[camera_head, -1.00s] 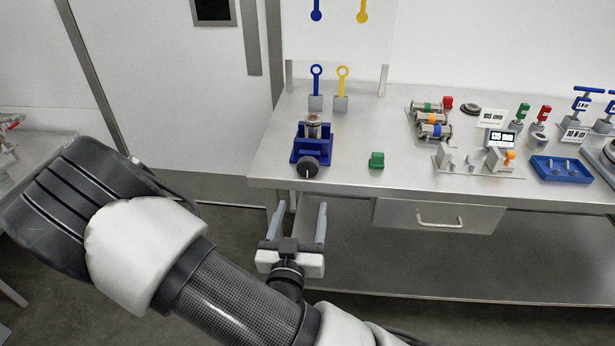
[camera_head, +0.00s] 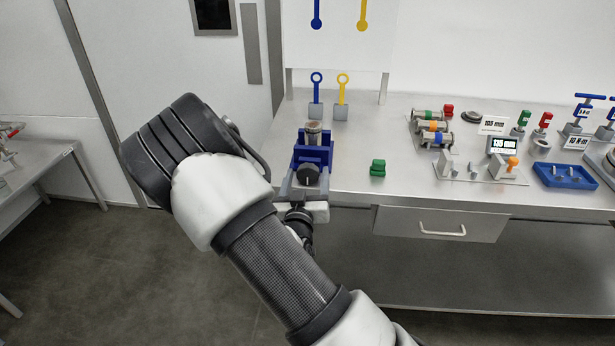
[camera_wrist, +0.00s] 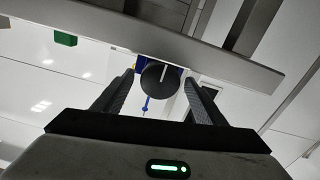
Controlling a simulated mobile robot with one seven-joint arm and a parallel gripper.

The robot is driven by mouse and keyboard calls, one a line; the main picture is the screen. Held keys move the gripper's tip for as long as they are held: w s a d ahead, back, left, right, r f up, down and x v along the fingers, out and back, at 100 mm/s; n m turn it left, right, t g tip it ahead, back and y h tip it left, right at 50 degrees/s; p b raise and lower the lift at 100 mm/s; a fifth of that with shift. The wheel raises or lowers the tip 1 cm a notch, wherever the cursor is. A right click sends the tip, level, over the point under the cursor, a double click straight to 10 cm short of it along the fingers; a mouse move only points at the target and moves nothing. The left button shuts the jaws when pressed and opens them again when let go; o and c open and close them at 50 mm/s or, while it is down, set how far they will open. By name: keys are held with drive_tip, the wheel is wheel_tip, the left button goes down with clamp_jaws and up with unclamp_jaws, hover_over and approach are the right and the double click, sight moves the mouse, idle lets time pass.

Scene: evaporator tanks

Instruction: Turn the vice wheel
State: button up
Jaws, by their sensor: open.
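The blue vice (camera_head: 313,150) stands at the left front edge of the bench with a metal cylinder (camera_head: 314,131) in it. Its black round vice wheel (camera_head: 308,175) faces forward over the edge. My gripper (camera_head: 307,184) is open, with one finger on each side of the wheel in the head view. In the wrist view the wheel (camera_wrist: 161,77), with a light line on its face, sits between and beyond the fingertips of my gripper (camera_wrist: 163,82). A gap shows on both sides, and I cannot tell whether the fingers reach around the rim.
The bench front edge (camera_head: 440,202) runs just beside the gripper, with a drawer (camera_head: 440,223) below. A green block (camera_head: 378,168) lies right of the vice. Blue (camera_head: 316,95) and yellow (camera_head: 342,95) ring-ended tools stand in holders behind it.

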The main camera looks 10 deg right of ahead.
drive_tip(key=shift+w+d, duration=0.2)
drive_tip(key=shift+w, duration=0.35)
drive_tip(key=c, duration=1)
drive_tip(key=shift+c, duration=0.2)
drive_tip(key=shift+r+m+p, duration=0.15)
drive_tip(key=shift+m+p, duration=0.15)
drive_tip(key=shift+p, duration=0.2)
